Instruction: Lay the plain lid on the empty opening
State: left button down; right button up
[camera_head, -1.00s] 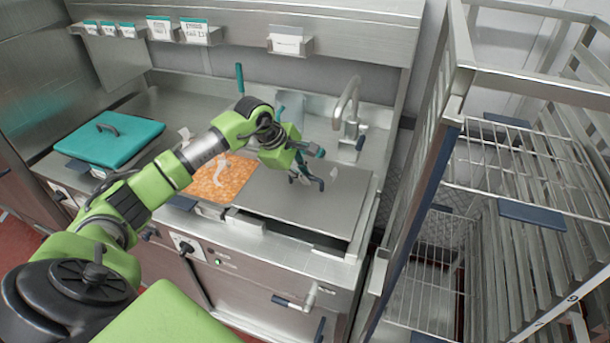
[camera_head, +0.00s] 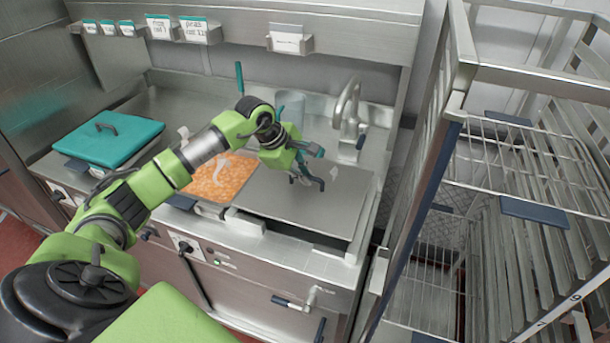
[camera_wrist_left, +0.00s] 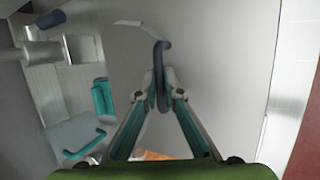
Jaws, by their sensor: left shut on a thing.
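The plain lid (camera_head: 325,197) is a flat grey steel plate with a dark bar handle, at the right of the counter in the head view. My left gripper (camera_head: 308,172) is shut on its handle from above. In the left wrist view, the fingers (camera_wrist_left: 160,98) meet at the dark handle and the grey lid (camera_wrist_left: 215,75) fills the middle. The lid covers most of the right-hand opening (camera_head: 290,236); only a dark strip shows along its front edge. I cannot tell whether the lid rests flat or hovers slightly. My right gripper is out of view.
Left of the lid is a pan of orange food (camera_head: 222,180). Further left lies a teal lid (camera_head: 108,138) with a dark handle. A steel tap (camera_head: 350,105) and a clear container (camera_head: 290,105) stand behind the lid. A wire rack (camera_head: 440,170) stands close on the right.

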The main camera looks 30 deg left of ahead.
pick_arm(q)
jog(key=shift+f+b, duration=0.8)
jog(key=shift+f, duration=0.1)
jog(key=shift+f+b, duration=0.25)
jog(key=shift+b, duration=0.1)
jog(key=c, duration=2.1)
grip_release()
